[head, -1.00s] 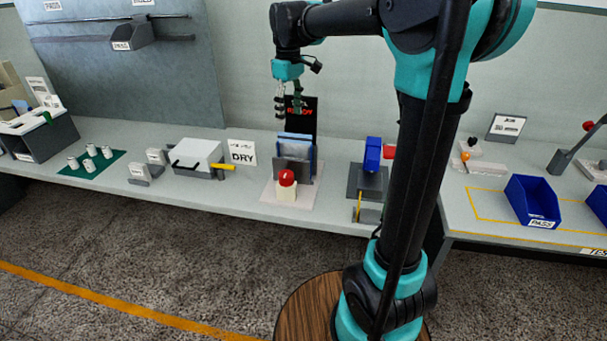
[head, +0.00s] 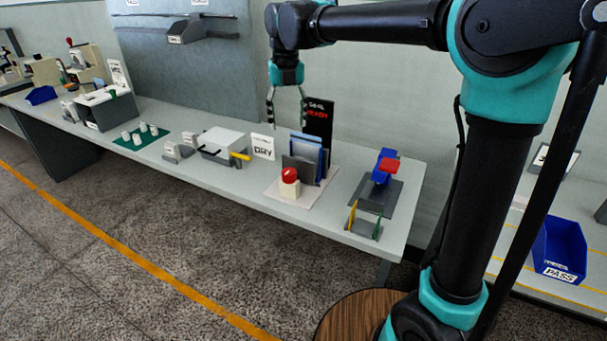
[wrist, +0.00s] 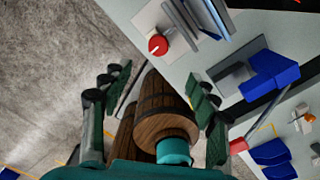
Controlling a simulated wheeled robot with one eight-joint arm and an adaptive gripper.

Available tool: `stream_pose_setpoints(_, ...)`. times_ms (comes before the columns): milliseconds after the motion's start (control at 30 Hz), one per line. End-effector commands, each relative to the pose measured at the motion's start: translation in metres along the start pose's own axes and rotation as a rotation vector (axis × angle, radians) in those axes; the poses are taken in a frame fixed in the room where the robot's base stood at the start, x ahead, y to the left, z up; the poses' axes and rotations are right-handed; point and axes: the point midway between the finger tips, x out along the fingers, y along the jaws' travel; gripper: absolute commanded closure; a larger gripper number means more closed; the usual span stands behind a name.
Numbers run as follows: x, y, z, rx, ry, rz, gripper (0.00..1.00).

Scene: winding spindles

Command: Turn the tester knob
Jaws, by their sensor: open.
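The tester knob (head: 289,175) is a red round cap on a small white block, in front of upright grey and blue plates (head: 306,158) on a pale base plate (head: 273,190). In the wrist view the knob (wrist: 158,44) shows a white pointer line and lies beyond the fingers, near the top middle. My gripper (head: 287,121) is open and empty, pointing down. In the head view it appears above the knob and plates, clear of them. Both fingers also show spread in the wrist view (wrist: 160,82).
A black sign (head: 319,120) with red text stands behind the plates. Right of them is a dark stand (head: 368,194) with a blue and red part. A DRY card (head: 263,147) and a white box (head: 222,143) stand left. The bench front edge is clear.

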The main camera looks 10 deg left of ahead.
Motion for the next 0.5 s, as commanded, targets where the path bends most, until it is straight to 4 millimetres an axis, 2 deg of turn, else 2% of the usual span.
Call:
stream_pose_setpoints(100,0.000,0.009,-0.001,-0.096,0.000,0.000,0.40)
stream_pose_setpoints(267,0.008,0.010,-0.001,-0.123,0.000,0.000,0.40)
stream_pose_setpoints(500,0.048,0.010,-0.001,-0.120,0.000,0.000,0.40)
